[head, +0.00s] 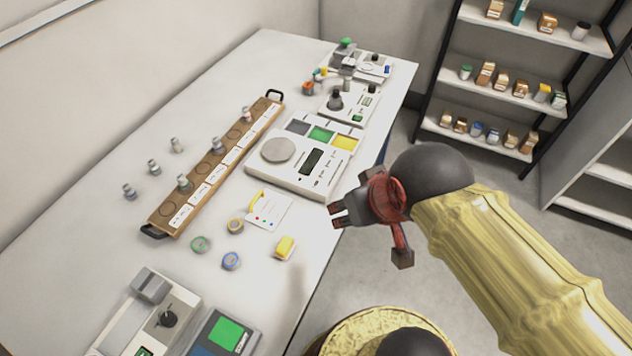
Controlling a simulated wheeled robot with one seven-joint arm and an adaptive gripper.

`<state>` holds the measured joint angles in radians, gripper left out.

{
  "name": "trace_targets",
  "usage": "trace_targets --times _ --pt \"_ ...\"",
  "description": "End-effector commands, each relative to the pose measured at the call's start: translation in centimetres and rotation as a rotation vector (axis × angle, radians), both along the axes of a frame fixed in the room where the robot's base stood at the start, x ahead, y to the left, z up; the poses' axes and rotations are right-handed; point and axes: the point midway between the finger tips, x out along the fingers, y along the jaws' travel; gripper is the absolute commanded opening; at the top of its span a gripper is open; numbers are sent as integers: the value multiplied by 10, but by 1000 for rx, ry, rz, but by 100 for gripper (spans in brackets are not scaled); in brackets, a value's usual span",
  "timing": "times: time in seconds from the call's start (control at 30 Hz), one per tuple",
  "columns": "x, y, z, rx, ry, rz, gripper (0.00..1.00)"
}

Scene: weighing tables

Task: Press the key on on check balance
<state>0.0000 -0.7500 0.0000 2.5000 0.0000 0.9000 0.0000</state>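A white balance (268,178) with a round grey pan, a dark display (312,161) and small keys on its front stands mid-table near the right edge. I cannot read its labels, so I cannot tell whether it is the check balance or which key is the on key. My gripper (336,215) is just right of and below this balance in the picture, by the table's right edge, apart from the keys. Its dark fingertips point left.
Grey, green and yellow panels (320,134) sit behind the balance. Another device (348,104) stands farther back. More devices (150,310) stand at the near end.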

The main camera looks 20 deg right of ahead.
Motion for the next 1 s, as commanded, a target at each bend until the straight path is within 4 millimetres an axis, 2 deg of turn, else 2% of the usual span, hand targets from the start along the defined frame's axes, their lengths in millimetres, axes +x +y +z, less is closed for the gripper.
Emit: trace_targets --times 0.07,0.77,1.0 --pt "0 0 0 0 0 0 39" --pt "0 0 0 0 0 0 0" --pt "0 0 0 0 0 0 0"
